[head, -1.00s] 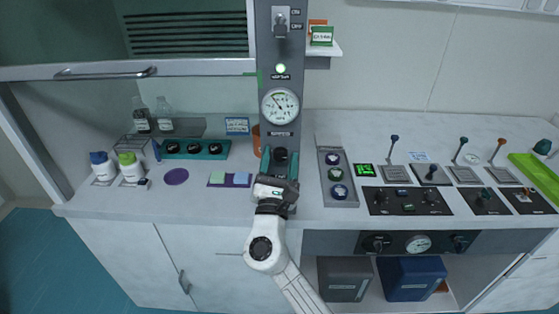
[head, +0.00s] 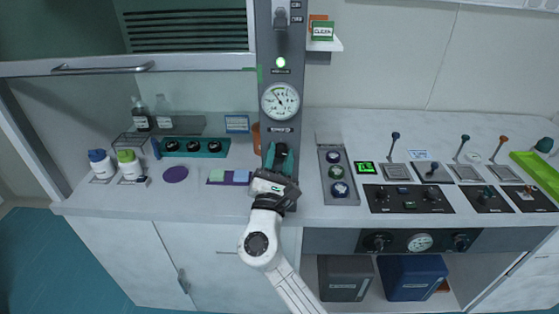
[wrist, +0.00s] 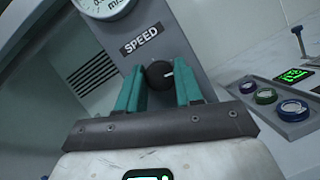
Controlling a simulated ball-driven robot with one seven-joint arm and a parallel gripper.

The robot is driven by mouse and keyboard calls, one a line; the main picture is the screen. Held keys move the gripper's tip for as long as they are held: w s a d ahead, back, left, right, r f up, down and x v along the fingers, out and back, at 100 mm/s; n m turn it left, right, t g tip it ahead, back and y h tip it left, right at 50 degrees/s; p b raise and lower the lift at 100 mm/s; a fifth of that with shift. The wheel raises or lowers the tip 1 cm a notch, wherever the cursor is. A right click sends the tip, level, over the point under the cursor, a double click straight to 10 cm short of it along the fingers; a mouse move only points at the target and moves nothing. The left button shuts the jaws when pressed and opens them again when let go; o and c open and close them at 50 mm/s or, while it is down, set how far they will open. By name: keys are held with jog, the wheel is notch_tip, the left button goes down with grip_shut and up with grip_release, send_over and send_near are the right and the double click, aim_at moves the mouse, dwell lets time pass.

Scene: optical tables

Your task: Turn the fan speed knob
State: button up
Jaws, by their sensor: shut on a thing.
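The fan speed knob (wrist: 159,75) is round and black with a white mark on its face. It sits on the grey column under a SPEED label (wrist: 141,39). In the wrist view, my gripper (wrist: 160,80) has one teal finger on each side of the knob and is shut on it. In the head view, my gripper (head: 279,153) is at the lower column, its fingers covering most of the knob. A round gauge (head: 280,101) with a needle is above the knob, with a lit green lamp (head: 281,62) above that.
A panel of three round buttons (head: 337,175) lies just right of my gripper. Purple pads (head: 228,177) and a strip of black knobs (head: 195,147) lie to the left. Levers and control panels (head: 408,198) fill the right counter.

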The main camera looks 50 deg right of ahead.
jog(key=shift+m+g+b, duration=0.65)
jog(key=shift+m+g, duration=0.05)
jog(key=shift+m, duration=0.75)
jog(key=shift+m+g+b, duration=0.65)
jog(key=shift+m+g, duration=0.05)
jog(key=shift+m, duration=0.75)
jog(key=o, duration=1)
jog(key=shift+o, duration=0.2)
jog(key=b+v, duration=0.2)
jog(key=v, duration=0.8)
jog(key=shift+a+f, duration=0.2)
jog(key=shift+a, duration=0.2)
